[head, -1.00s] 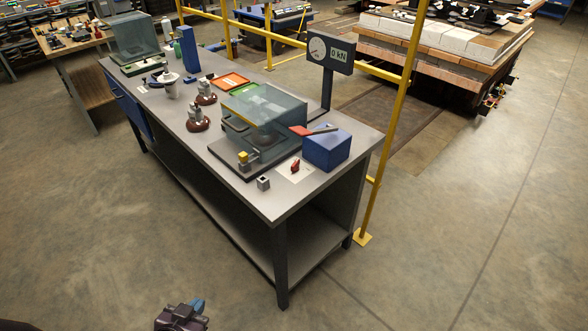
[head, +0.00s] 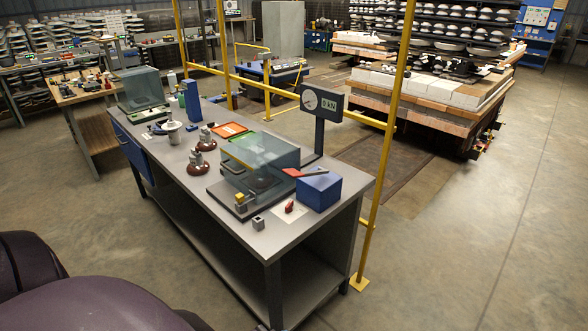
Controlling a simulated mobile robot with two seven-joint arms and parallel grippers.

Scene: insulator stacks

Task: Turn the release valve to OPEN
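A small red part (head: 290,207), which looks like the release valve's handle, sits on a white label plate (head: 281,216) near the front right of the grey bench. The label's text is too small to read, so I cannot tell its setting. A blue box (head: 319,190) with a red-tipped lever (head: 301,173) on top stands just behind it. A gauge on a post (head: 322,103) behind that reads 0 kN. Neither gripper is in view. Dark purple arm links of mine fill the lower left corner, well apart from the valve.
A clear guarded enclosure (head: 262,160) stands left of the blue box on the bench (head: 280,241). A small grey block (head: 258,223) lies near the front edge. Brown insulators (head: 198,164) stand further left. A yellow rail post (head: 384,150) rises behind the bench's right end. Floor in front is clear.

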